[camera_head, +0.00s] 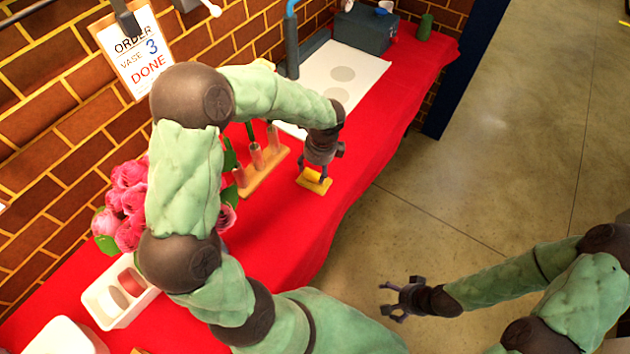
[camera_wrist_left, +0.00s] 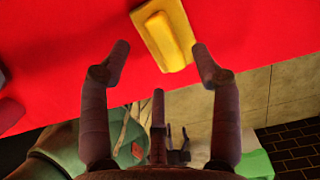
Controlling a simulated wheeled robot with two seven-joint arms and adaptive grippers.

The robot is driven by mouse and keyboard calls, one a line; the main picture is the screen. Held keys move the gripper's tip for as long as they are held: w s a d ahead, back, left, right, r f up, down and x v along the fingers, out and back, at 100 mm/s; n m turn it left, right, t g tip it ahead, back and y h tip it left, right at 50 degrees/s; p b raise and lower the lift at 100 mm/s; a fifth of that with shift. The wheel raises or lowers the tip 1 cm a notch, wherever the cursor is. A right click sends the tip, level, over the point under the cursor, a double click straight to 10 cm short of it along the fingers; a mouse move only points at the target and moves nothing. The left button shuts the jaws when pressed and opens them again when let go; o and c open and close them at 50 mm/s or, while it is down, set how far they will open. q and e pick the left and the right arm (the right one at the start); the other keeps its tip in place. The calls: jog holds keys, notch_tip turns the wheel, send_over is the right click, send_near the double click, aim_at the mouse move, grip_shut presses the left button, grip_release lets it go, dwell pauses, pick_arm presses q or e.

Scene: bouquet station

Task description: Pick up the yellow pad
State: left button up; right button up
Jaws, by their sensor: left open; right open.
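The yellow pad (camera_head: 314,175) lies on the red cloth of the table near its front edge. In the left wrist view the pad (camera_wrist_left: 170,38) is a yellow block with a raised ridge on a flatter yellow base. My left gripper (camera_head: 318,164) is right over or beside the pad in the head view. In the left wrist view its two fingers (camera_wrist_left: 160,58) are spread, with the pad ahead between and beyond the tips. Nothing is held. My right gripper (camera_head: 390,300) is open and empty over the floor at the lower right, away from the table.
A wooden rack with tubes (camera_head: 262,172) stands left of the pad. Pink flowers (camera_head: 125,205) and a white divided tray (camera_head: 120,292) are at the left. A white mat (camera_head: 355,75) and a grey box (camera_head: 365,28) lie further back. The red cloth (camera_head: 365,140) right of the pad is clear.

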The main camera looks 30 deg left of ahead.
aim_at(314, 176)
pick_arm(q)
jog(key=shift+w+a+f+b, duration=0.1)
jog(key=shift+a+f+b, duration=0.1)
jog(key=shift+f+b, duration=0.9)
jog(key=shift+a+f+b, duration=0.15)
jog(key=shift+f+b, duration=0.25)
jog(key=shift+f, duration=1.25)
jog(key=shift+r, duration=0.1)
jog(key=c, duration=1.3)
